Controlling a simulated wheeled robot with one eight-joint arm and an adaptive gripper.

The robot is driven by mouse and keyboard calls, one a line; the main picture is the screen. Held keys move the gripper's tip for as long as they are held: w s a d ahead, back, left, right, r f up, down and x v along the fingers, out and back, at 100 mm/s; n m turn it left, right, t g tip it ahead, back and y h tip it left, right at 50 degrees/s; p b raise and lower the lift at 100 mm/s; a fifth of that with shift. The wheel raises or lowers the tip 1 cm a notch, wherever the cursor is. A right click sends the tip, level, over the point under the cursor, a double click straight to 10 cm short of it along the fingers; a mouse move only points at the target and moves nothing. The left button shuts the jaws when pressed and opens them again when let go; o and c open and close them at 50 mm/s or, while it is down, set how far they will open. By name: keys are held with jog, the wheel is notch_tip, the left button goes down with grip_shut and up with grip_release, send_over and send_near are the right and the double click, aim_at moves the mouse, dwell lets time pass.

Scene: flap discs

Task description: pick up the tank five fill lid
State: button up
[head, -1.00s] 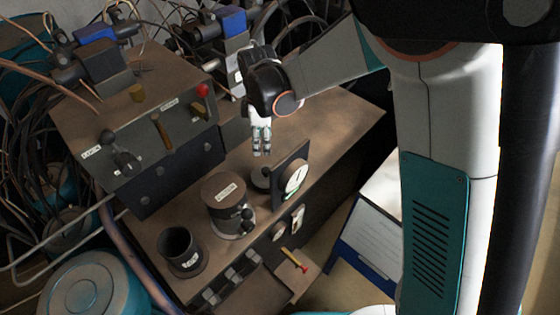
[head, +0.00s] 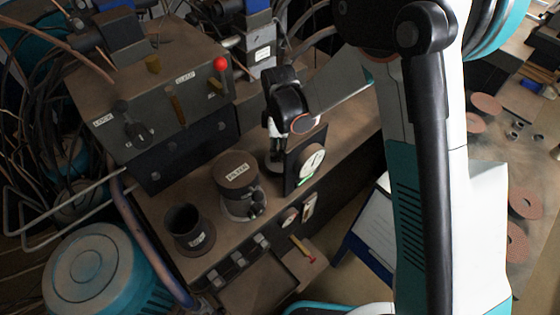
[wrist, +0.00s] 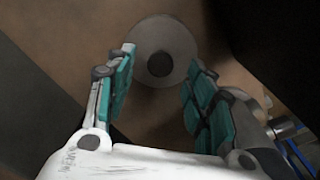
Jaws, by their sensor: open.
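A round grey lid with a darker central knob (wrist: 159,63) lies on the brown bench top in the wrist view. It shows just past and between the fingertips. I cannot read a label on it, so I cannot confirm that it is the tank five fill lid. My gripper (wrist: 158,58) is open and empty, with a teal-padded finger on either side of the lid. In the head view my gripper (head: 276,158) points down behind the dial gauge. There the lid is mostly hidden by the gripper and the gauge.
The upright dial gauge (head: 311,163) stands close in front of my gripper. A cylinder labelled FILTER (head: 237,177) and an open dark cup (head: 183,222) stand to the left. A control box with a red-knobbed lever (head: 220,66) is behind. The bench top is clear toward the back right.

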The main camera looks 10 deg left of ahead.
notch_tip(320, 180, down, 4)
jog(key=shift+d+r+b, duration=0.1)
jog(key=shift+r+b, duration=0.05)
jog(key=shift+b, duration=0.45)
grip_shut()
jog(key=shift+r, duration=0.2)
